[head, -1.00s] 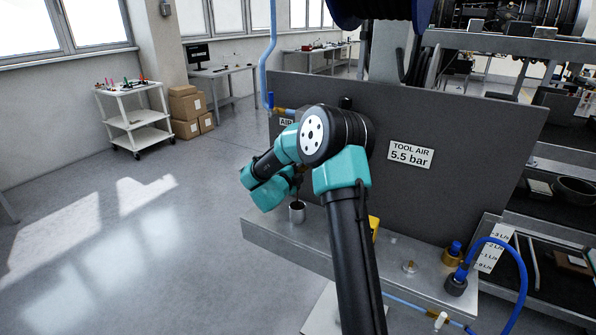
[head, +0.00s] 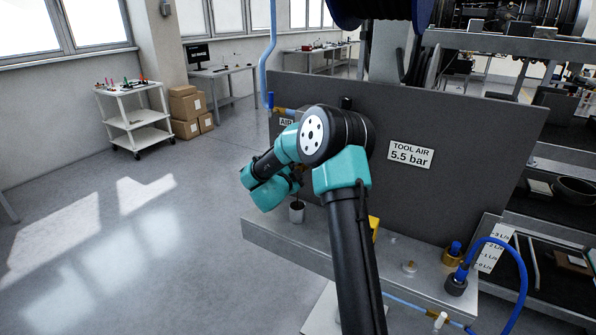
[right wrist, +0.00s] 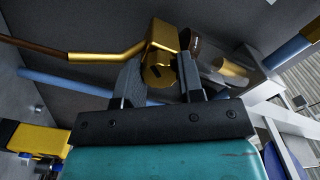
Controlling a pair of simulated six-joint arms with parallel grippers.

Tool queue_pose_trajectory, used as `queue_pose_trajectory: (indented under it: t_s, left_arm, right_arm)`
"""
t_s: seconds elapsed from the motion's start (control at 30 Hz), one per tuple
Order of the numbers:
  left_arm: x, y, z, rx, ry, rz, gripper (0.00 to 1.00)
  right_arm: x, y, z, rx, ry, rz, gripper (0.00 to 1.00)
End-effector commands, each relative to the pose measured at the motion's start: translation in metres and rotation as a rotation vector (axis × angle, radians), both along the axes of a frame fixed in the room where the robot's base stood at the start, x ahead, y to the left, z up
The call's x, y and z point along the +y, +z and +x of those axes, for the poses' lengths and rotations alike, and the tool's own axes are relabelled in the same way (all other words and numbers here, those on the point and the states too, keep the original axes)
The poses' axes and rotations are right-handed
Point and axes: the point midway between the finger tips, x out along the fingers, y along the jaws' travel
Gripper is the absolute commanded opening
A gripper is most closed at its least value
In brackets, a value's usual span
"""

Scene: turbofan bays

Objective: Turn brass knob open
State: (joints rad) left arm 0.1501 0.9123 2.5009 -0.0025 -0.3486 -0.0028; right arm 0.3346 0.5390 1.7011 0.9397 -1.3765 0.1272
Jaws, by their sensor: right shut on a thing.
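The brass knob (right wrist: 160,72) shows in the right wrist view, at the end of a brass body (right wrist: 163,40) with a brass lever or pipe reaching left. My right gripper (right wrist: 160,82) has a finger on each side of the knob and is shut on it. In the head view, my right arm hides the knob and the fingers. A brass fitting (head: 287,112) shows on the blue air line at the panel's left edge. My left gripper is in neither view.
A dark panel (head: 470,140) labelled "TOOL AIR 5.5 bar" (head: 410,155) stands behind a metal ledge (head: 310,240). A grey cup (head: 297,212) stands on the ledge below my wrist. A blue hose (head: 524,275) loops at the right. Open floor lies left.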

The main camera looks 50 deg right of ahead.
Motion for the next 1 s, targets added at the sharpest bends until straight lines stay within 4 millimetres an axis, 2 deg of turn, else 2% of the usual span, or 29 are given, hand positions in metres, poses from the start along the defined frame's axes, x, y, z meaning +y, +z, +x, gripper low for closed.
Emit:
queue_pose_trajectory:
  t_s: [0.1, 0.13, 0.4, 0.77, 1.0]
  left_arm:
    - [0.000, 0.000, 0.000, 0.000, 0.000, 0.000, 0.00]
    - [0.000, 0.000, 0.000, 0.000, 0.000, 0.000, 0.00]
    - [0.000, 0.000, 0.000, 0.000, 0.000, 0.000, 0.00]
    - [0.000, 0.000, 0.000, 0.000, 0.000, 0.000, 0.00]
    - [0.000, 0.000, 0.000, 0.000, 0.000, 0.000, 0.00]
  right_arm:
    - [0.000, -0.001, -0.001, 0.000, -0.001, 0.002, 0.12]
    - [0.000, -0.001, -0.001, 0.000, -0.001, 0.002, 0.36]
    - [0.000, 0.000, 0.000, -0.001, -0.001, 0.001, 0.61]
    - [0.005, 0.000, -0.001, -0.001, 0.000, 0.000, 0.61]
    - [0.034, 0.000, -0.007, 0.000, 0.003, 0.001, 0.61]
